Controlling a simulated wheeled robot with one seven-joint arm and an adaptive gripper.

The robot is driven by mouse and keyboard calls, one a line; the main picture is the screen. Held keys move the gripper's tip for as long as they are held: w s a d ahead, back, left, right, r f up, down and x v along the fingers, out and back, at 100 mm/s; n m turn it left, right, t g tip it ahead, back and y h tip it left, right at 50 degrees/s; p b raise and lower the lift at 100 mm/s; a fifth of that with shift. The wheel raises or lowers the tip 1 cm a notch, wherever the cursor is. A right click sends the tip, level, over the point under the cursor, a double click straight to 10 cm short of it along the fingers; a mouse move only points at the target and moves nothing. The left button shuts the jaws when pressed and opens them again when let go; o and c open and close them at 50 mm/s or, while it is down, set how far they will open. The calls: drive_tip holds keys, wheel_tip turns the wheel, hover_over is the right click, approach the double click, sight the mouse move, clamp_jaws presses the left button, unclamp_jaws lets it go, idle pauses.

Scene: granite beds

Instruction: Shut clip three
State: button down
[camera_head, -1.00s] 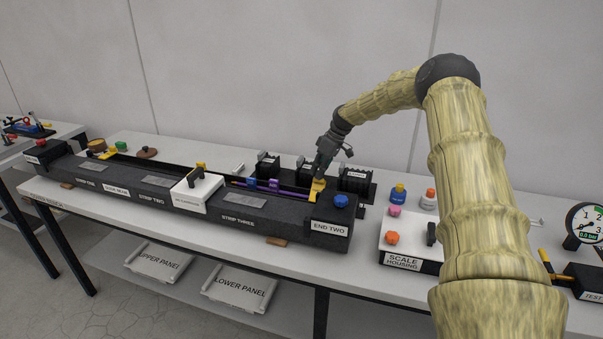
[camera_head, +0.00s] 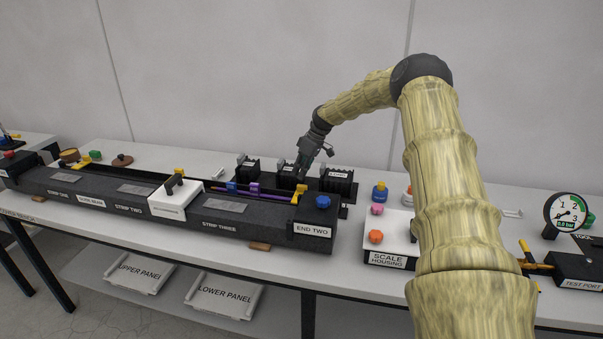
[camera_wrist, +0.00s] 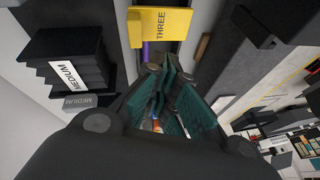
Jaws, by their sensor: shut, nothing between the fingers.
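Clip three is the yellow block marked THREE (camera_wrist: 160,24) at the top of the wrist view. In the head view the yellow clip (camera_head: 298,195) sits on the black beam beside the END TWO block (camera_head: 312,228), near a blue knob (camera_head: 322,201). My gripper (camera_head: 299,180) is just above and behind the clip in the head view. In the wrist view my gripper's fingers (camera_wrist: 158,78) are together and empty, with the clip just beyond the tips. I cannot tell whether they touch it, or whether the clip is fully down.
A purple rod (camera_head: 270,197) runs along the beam slot. Black blocks (camera_head: 338,180) stand behind, one marked MEDIUM (camera_wrist: 75,70). A white block (camera_head: 174,202) straddles the beam. The scale housing (camera_head: 386,238) and a gauge (camera_head: 566,213) stand to the right.

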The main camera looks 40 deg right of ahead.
drive_tip(key=shift+s+a+f, duration=0.2)
drive_tip(key=shift+a+f, duration=0.05)
drive_tip(key=shift+a, duration=0.2)
drive_tip(key=shift+s+f, duration=0.2)
drive_tip(key=shift+s, duration=0.05)
drive_tip(key=w+d+r+b, duration=0.1)
drive_tip(key=d+r, duration=0.7)
drive_tip(key=r, duration=0.1)
drive_tip(key=shift+w+d, duration=0.35)
drive_tip(key=shift+w, duration=0.05)
drive_tip(key=shift+a+r, duration=0.1)
drive_tip(key=shift+r, duration=0.05)
